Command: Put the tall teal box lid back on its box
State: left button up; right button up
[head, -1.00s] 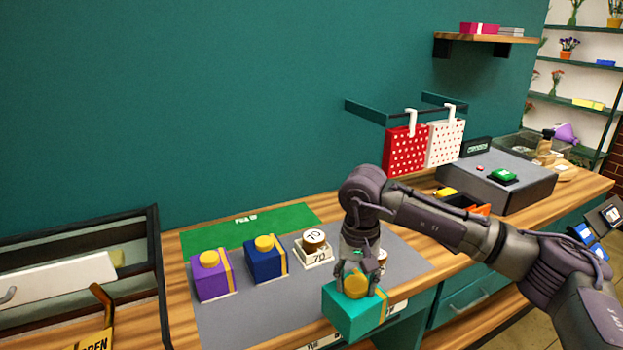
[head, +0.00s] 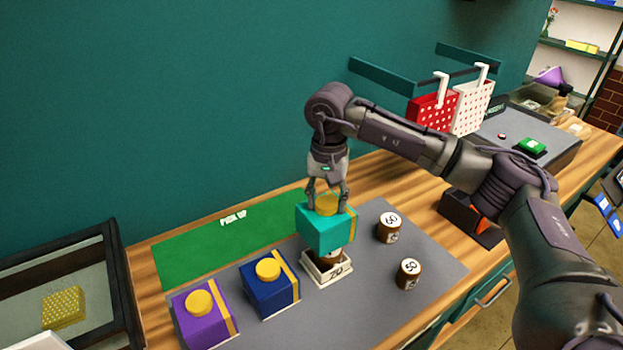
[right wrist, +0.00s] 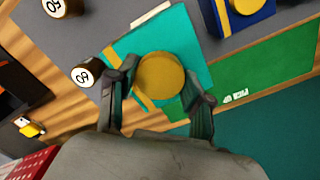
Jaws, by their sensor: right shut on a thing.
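The tall teal box lid (head: 325,229), with a gold knob and gold stripe, hangs upright from my right gripper (head: 327,202). The gripper's fingers are shut on the knob. In the right wrist view the fingers (right wrist: 160,92) flank the gold knob on the teal lid (right wrist: 195,45). The lid is over a white box base (head: 340,272) marked 70, with a brown weight (head: 329,260) in it. The lid hides the weight's top; I cannot tell whether they touch. My left gripper is not in view.
A blue box (head: 262,292) and a purple box (head: 190,322) stand to the left on the grey mat (head: 400,322). Two brown weights, marked 60 (head: 389,228) and 50 (head: 408,274), stand to the right. A bare green pick-up mat (head: 185,255) lies behind.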

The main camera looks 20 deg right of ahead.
aim_at(329, 218)
jog(key=shift+r, duration=0.1)
jog(key=shift+s, duration=0.7)
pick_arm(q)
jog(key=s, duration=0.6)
pick_arm(e)
jog(key=shift+f+b, duration=0.35)
jog(key=shift+f, duration=0.1)
jog(key=f, duration=0.1)
jog(key=f+b, duration=0.1)
jog(key=f, duration=0.1)
jog(key=shift+w+b, duration=0.25)
jog(key=shift+b, duration=0.15)
jog(key=shift+f+b, duration=0.3)
jog(key=shift+f, duration=0.05)
jog(key=shift+f+b, duration=0.5)
jog(key=shift+f, duration=0.25)
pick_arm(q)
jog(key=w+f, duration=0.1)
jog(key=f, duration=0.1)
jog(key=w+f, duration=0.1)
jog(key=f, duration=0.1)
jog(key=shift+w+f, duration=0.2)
pick_arm(e)
jog(key=shift+r, duration=0.1)
